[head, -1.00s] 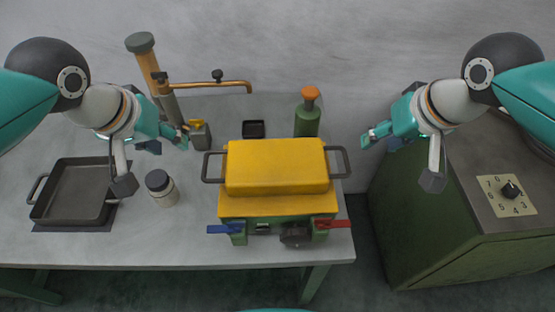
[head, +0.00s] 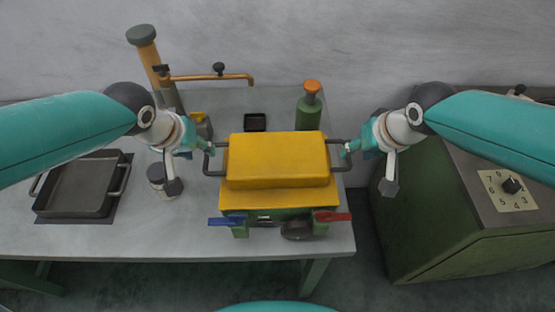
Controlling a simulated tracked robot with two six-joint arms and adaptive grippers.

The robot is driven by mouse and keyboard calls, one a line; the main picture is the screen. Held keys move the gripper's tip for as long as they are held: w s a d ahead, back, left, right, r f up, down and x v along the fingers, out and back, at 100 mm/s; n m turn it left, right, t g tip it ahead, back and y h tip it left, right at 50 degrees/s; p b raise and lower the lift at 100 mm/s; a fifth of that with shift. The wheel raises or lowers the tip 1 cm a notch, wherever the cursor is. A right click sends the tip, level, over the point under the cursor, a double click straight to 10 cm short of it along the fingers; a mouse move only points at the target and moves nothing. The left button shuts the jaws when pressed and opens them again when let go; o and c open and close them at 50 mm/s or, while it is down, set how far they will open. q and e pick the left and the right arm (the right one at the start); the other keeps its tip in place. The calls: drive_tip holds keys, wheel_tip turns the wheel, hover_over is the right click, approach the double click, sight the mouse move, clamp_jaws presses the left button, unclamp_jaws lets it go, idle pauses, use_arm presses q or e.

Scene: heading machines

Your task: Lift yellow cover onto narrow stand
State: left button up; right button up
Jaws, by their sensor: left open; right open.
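The yellow cover (head: 278,160) is a box-shaped lid with a dark handle on each side. It sits on a green-legged machine (head: 240,230) with a yellow top, at the front of the grey table. My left gripper (head: 191,168) is open, with one fingertip at the left handle (head: 207,172). My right gripper (head: 367,170) is open, with one fingertip at the right handle (head: 348,166). I cannot tell whether either fingertip touches its handle. I cannot clearly pick out a narrow stand.
A dark pan (head: 75,190) and a lidded jar (head: 157,178) are at left. A pipe tap (head: 210,77), a small black tray (head: 255,122) and a green bottle (head: 308,115) stand behind. A green cabinet with a dial (head: 508,190) is at right.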

sight(206, 156)
use_arm(q)
drive_tip(key=x, duration=0.5)
drive_tip(key=shift+w+f, duration=0.15)
drive_tip(key=shift+f, duration=0.2)
use_arm(e)
drive_tip(key=x, duration=0.5)
drive_tip(key=shift+w+f, duration=0.15)
drive_tip(key=shift+f, duration=0.2)
use_arm(q)
clamp_jaws()
use_arm(e)
clamp_jaws()
use_arm(q)
drive_tip(key=shift+r, duration=0.1)
use_arm(e)
drive_tip(key=shift+r, duration=0.1)
